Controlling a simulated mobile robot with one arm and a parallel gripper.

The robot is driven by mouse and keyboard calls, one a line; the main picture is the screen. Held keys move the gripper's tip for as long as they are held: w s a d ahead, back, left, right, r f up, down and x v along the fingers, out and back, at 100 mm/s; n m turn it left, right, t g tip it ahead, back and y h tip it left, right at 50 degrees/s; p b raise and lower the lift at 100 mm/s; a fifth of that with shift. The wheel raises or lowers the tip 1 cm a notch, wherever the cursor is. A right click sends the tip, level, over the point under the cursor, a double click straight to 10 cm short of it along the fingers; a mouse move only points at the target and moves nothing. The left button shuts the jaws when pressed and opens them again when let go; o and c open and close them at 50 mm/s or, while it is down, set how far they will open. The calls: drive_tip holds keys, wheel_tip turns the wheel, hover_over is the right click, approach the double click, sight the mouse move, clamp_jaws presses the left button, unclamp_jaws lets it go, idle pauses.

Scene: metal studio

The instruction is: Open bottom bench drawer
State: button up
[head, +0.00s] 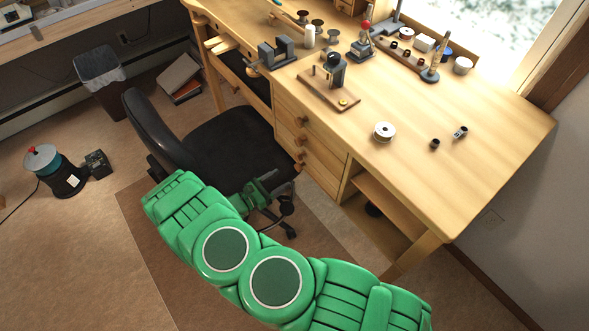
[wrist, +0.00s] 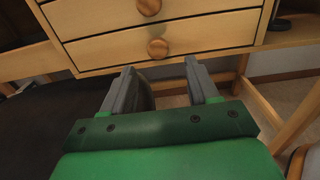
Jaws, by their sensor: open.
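The wooden bench (head: 450,135) has a stack of drawers with round wooden knobs, all looking shut. The bottom drawer (head: 320,178) is lowest in the stack; its front (wrist: 210,35) fills the top of the wrist view. Its knob (wrist: 157,48) shows at the middle of that front. My gripper (wrist: 159,66) is open and empty. Its two grey fingers point at the drawer, one to each side of the knob and a little below it in the picture. I cannot tell how far the tips are from the front. In the head view my green arm partly hides the gripper.
A black office chair (head: 225,145) stands left of the drawers, close to my arm. An open shelf space (head: 385,205) and a bench leg are right of the drawers. Tools and spools stand on the benchtop. A trash bin (head: 100,85) is at the back left.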

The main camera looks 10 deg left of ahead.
sight(296, 168)
drive_tip(key=shift+x, duration=3.9)
drive_tip(key=shift+w+a, duration=0.1)
drive_tip(key=shift+c, duration=0.4)
clamp_jaws()
